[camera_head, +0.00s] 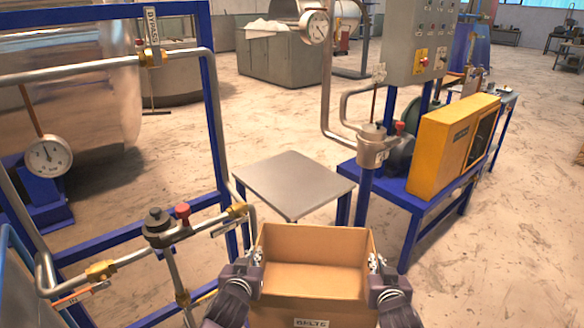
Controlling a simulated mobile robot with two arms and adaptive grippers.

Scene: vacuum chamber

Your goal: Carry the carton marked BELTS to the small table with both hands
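The open brown carton marked BELTS (313,283) is at the bottom middle, close in front of me, and looks empty. Its label (311,323) is on the near wall, cut by the picture's lower edge. My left gripper (254,257) is at the top of its left wall and my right gripper (376,263) at the top of its right wall; both appear shut on these walls. The carton's underside is out of view. The small table (294,184), with a bare grey top and blue legs, stands just beyond the carton.
A blue pipe frame (217,130) with valves (167,226) and a gauge (48,156) stands at left, close to my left arm. At right is a blue bench with a yellow machine (452,147) and a control box (421,40). Open floor lies behind the table and at lower right.

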